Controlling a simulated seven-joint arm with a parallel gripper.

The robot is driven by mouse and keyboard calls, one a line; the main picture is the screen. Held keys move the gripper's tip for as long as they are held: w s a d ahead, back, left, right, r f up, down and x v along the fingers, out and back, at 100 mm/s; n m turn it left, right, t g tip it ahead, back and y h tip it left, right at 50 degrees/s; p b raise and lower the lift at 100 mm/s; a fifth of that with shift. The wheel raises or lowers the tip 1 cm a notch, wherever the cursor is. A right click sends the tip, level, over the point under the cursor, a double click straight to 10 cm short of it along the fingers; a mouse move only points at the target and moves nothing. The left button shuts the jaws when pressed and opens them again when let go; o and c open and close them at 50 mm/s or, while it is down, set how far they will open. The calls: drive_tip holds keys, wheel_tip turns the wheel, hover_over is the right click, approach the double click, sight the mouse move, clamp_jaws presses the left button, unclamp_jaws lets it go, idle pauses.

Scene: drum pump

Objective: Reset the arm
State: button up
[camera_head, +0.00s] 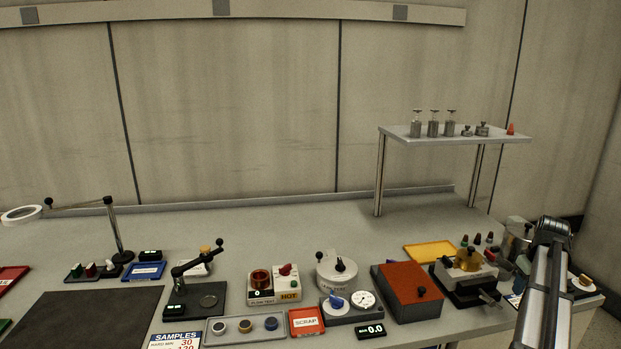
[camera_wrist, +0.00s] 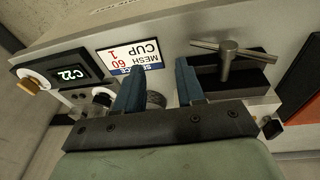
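My gripper (camera_wrist: 160,68) shows in the wrist view with its two blue fingers apart. A small grey ribbed cylinder (camera_wrist: 155,99) shows in the gap between the fingers, seemingly beyond them; whether it touches either finger cannot be told. Part of my arm (camera_head: 546,285) rises along the right of the head view, over the right end of the bench.
In the wrist view are a sign (camera_wrist: 134,57) reading MESH 60 CUP 1, a display (camera_wrist: 66,74) and a T-handled clamp (camera_wrist: 229,62). The head view shows a raised shelf (camera_head: 455,138), a red-topped box (camera_head: 408,290) and a dark mat (camera_head: 85,318).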

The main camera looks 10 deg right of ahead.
drive_tip(key=s+a+f+g, duration=0.2)
drive_tip(key=s+a+f, duration=0.1)
drive_tip(key=s+f, duration=0.5)
drive_tip(key=s+a+f+g, duration=0.2)
drive_tip(key=s+a+f, duration=0.25)
drive_tip(key=f, duration=0.65)
drive_tip(key=s+a+f+g+y, duration=0.1)
drive_tip(key=s+a+f+g, duration=0.1)
drive_tip(key=a+f, duration=2.1)
drive_tip(key=s+a+f+g, duration=0.1)
drive_tip(key=s+a+f, duration=0.4)
drive_tip(key=s+a, duration=0.4)
drive_tip(key=s+a+f+g, duration=0.2)
drive_tip(key=s+a+f, duration=0.3)
drive_tip(key=s+a, duration=0.4)
drive_tip(key=a, duration=0.5)
drive_tip(key=shift+s+a+f, duration=0.3)
drive_tip(key=shift+a+f, duration=0.05)
drive_tip(key=shift+a, duration=0.05)
